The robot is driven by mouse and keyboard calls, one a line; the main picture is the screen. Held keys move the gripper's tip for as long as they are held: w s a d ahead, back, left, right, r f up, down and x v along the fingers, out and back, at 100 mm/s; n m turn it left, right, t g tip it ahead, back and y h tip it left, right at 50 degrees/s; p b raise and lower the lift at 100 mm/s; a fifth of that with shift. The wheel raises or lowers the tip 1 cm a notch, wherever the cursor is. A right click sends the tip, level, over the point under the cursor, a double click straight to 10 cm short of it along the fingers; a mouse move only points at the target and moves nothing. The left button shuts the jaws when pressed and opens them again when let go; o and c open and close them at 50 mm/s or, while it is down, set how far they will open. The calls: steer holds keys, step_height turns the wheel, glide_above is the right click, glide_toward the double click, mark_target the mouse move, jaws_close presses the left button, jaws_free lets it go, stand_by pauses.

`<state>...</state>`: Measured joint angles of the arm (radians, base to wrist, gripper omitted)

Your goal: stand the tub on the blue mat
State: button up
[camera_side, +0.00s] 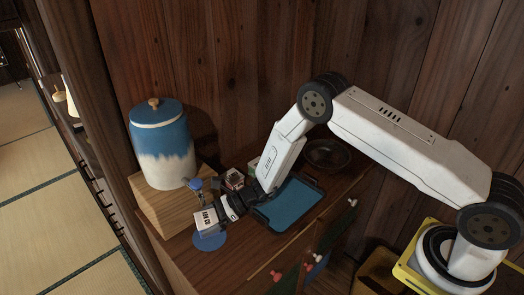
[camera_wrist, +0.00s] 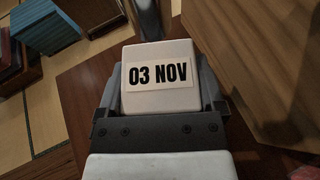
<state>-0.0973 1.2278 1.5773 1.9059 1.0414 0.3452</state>
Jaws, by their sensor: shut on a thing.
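A small white tub (camera_side: 207,221) with a black-lettered label is between the fingers of my gripper (camera_side: 224,210). In the wrist view the tub (camera_wrist: 160,88) fills the space between both fingers, and its label reads "03 NOV". My gripper is shut on it. A round blue mat (camera_side: 209,243) lies on the cabinet top, directly below or just behind the tub in the side view. The tub hides part of the mat. I cannot tell whether the tub touches the mat. The mat does not show in the wrist view.
A blue-and-white lidded jar (camera_side: 163,150) stands on a wooden block (camera_side: 160,205) close behind the tub. A blue-topped thing (camera_side: 194,184) and a small dark box (camera_side: 234,179) are near my gripper. A blue tray (camera_side: 290,206) and a dark bowl (camera_side: 327,154) lie to the right.

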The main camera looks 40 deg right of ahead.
steer(key=shift+w, duration=0.3)
steer(key=shift+f, duration=1.7)
steer(key=shift+f, duration=0.1)
steer(key=o, duration=1.3)
steer(key=shift+c, duration=0.2)
